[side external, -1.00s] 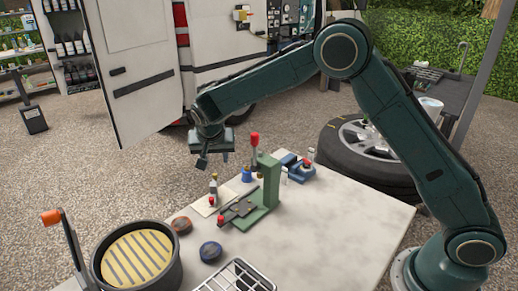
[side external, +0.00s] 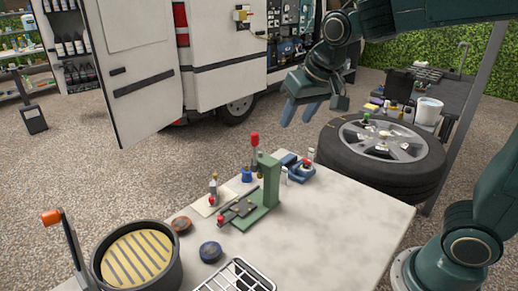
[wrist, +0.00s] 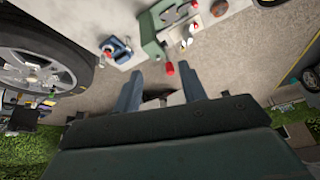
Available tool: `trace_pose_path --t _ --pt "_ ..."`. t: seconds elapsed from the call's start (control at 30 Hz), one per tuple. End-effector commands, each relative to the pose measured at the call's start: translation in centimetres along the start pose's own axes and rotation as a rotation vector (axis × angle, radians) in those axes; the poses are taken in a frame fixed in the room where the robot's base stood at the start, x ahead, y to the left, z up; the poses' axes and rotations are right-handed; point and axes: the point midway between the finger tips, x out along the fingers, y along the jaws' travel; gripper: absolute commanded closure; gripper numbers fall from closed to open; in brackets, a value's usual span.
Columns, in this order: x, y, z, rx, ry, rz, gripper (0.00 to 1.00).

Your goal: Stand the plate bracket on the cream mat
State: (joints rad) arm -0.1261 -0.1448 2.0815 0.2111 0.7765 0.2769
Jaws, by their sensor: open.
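My gripper (side external: 300,113) is raised in the air beyond the table's far edge, left of the tyre. Its two blue fingers are apart with nothing held; they also show in the wrist view (wrist: 162,85). A green upright fixture with a flat base (side external: 269,180) stands on the table, with a dark flat piece (side external: 240,208) low at its left. I cannot tell for sure which of these is the plate bracket. A pale cream square (side external: 202,209), which looks like the cream mat, lies left of it, partly covered by a small upright item with red parts (side external: 213,186).
A red-topped lever (side external: 255,139) rises beside the green fixture. A blue tray (side external: 300,173) with small items lies at its right. The table's right side (side external: 340,215) is clear.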

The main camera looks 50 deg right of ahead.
Motion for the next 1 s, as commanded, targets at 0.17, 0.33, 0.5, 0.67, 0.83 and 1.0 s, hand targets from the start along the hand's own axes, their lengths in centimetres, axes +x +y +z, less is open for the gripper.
trace_pose_path --t 0.17,0.33,0.5,0.67,0.83,1.0 --pt "-2.8 2.0 3.7 -0.070 0.010 -0.033 0.58" --pt "-4.5 3.6 7.5 -0.141 0.019 -0.060 0.58" --pt "-5.5 4.9 11.5 -0.215 0.030 -0.083 0.58" --pt "-5.9 5.7 14.3 -0.270 0.040 -0.098 0.58" --pt "-6.0 6.0 15.9 -0.301 0.045 -0.106 0.58" --pt "-5.9 6.1 16.2 -0.309 0.044 -0.107 0.58"
